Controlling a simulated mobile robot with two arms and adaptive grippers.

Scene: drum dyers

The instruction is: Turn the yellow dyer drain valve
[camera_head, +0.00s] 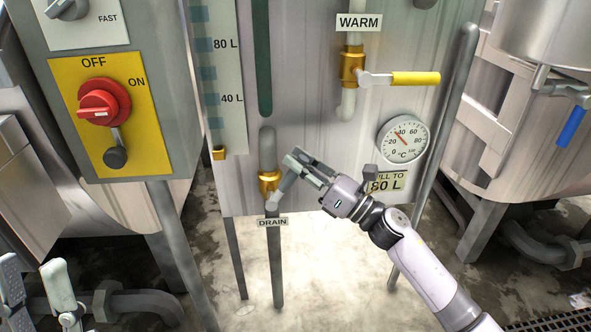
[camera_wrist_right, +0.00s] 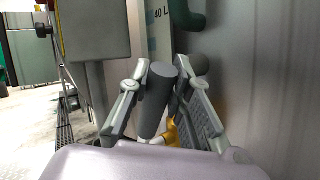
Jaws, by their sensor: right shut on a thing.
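The drain valve (camera_head: 269,184) has a brass body on a grey pipe, above a DRAIN label (camera_head: 272,222) on the front of the metal dyer (camera_head: 300,110). Its grey handle (camera_head: 284,189) slants up to the right from the body. My right gripper (camera_head: 298,164) is shut on the handle; in the right wrist view the dark grey cylindrical grip (camera_wrist_right: 157,102) is between the fingers. The handle's far end is partly hidden by the fingers in the head view. My left gripper (camera_head: 36,280) shows at the lower left, fingers apart and empty.
A WARM valve with a yellow handle (camera_head: 414,78) and a temperature gauge (camera_head: 403,139) are above right. A control box (camera_head: 165,90) with a red knob (camera_head: 104,101) stands left. Dyer legs and pipes stand below; another drum is at right.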

